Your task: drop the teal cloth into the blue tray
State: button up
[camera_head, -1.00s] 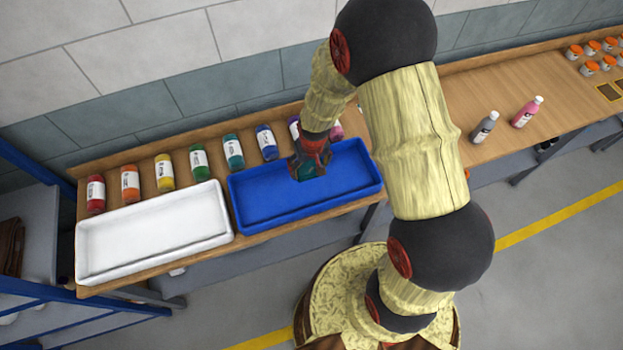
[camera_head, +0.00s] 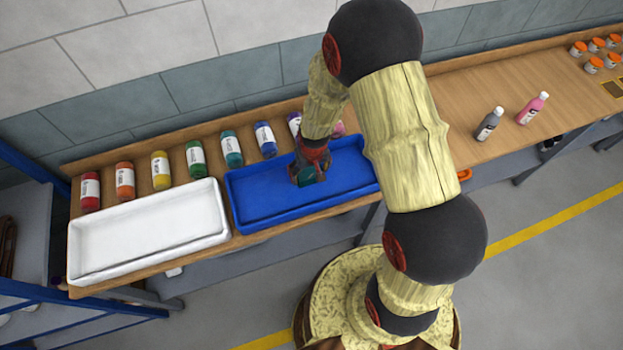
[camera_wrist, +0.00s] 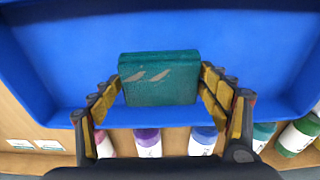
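The teal cloth (camera_wrist: 160,80) is a folded, block-like piece with pale marks on its upper face. It sits between the two fingers of my gripper (camera_wrist: 162,88), which press on its left and right sides. In the head view, my gripper (camera_head: 310,168) points down over the blue tray (camera_head: 252,218), with the cloth (camera_head: 306,179) at its tips. The tray's blue floor (camera_wrist: 265,45) surrounds the cloth in the wrist view. I cannot tell whether the cloth touches the tray floor.
A white tray (camera_head: 150,235) stands left of the blue one on the wooden shelf. Several coloured bottles, including a teal one (camera_head: 231,150), line the shelf behind the trays.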

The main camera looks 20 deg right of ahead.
jog(key=o, duration=0.5)
jog(key=shift+c, duration=0.2)
notch_tip(320, 180, up, 12)
jog(key=s, duration=0.1)
jog(key=shift+s, duration=0.4)
jog(key=shift+s+f, duration=0.1)
jog(key=s+r+t+b, duration=0.2)
jog(key=s+r+b, duration=0.4)
jog(key=s+b, duration=0.2)
jog(key=s+d+r+t+b, duration=0.1)
jog(key=s+r+b, duration=0.5)
jog(key=s+b, duration=0.2)
jog(key=shift+s+r+t, duration=0.25)
jog(key=shift+s+t, duration=0.15)
jog(key=shift+s, duration=0.35)
